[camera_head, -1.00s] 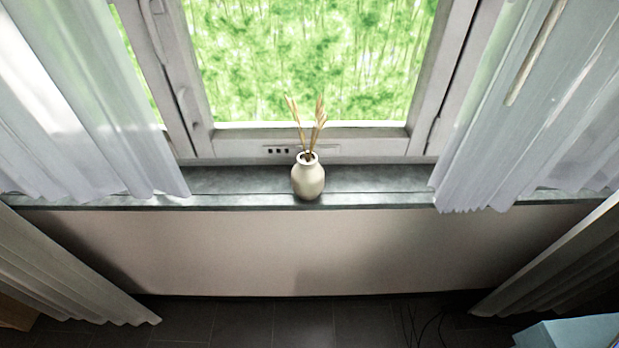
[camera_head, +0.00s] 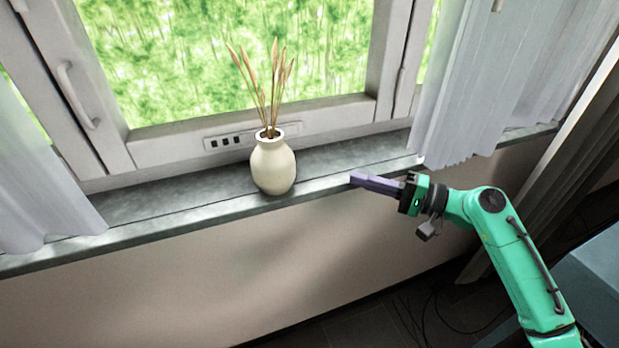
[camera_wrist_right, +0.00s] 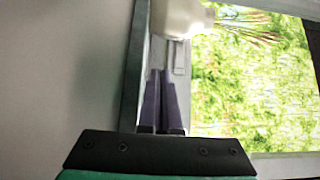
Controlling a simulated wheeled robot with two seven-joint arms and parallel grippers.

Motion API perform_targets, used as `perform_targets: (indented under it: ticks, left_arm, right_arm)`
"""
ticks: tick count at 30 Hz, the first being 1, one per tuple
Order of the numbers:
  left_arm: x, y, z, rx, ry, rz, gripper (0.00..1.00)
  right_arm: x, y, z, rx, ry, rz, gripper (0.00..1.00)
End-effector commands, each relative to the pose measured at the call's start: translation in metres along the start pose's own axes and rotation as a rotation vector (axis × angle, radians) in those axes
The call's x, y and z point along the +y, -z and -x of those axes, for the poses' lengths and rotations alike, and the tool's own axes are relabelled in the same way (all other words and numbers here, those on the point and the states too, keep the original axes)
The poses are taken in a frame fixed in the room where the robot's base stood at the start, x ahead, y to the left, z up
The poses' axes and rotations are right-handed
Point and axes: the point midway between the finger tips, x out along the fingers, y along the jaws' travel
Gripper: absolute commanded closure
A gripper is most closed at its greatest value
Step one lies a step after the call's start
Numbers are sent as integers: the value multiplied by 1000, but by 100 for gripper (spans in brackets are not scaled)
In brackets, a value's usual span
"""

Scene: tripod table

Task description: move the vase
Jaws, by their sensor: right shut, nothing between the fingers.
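A cream vase (camera_head: 273,167) with several dried stalks stands upright on the grey windowsill, near its front edge. In the right wrist view the vase (camera_wrist_right: 180,18) shows at the top, cut off by the frame, beyond the fingertips. My right gripper (camera_head: 356,179) comes in from the right at the sill's front edge, to the right of the vase and apart from it. Its purple fingers (camera_wrist_right: 161,80) are together with nothing between them. My left gripper is in neither view.
The windowsill (camera_head: 150,203) is bare on both sides of the vase. A closed window with a handle (camera_head: 78,95) stands behind it. White curtains hang at the left (camera_head: 45,180) and right (camera_head: 480,90), the right one close above my gripper.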

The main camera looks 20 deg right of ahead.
Motion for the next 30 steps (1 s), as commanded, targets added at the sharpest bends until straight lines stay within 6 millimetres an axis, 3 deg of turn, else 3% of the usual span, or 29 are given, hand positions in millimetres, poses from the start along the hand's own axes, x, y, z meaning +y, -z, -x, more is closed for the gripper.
perform_targets:
  ticks: [10, 12, 18, 30]
  left_arm:
    - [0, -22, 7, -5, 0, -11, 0]
    - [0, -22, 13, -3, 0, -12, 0]
    - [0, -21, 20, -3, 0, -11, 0]
    - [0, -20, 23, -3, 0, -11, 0]
  right_arm:
    - [-3, 1, -76, 1, 2, 3, 100]
    - [-3, -10, -86, -1, -2, 2, 100]
    - [-1, -26, -103, 2, -2, 1, 100]
    - [0, -29, -106, 3, -1, 0, 100]
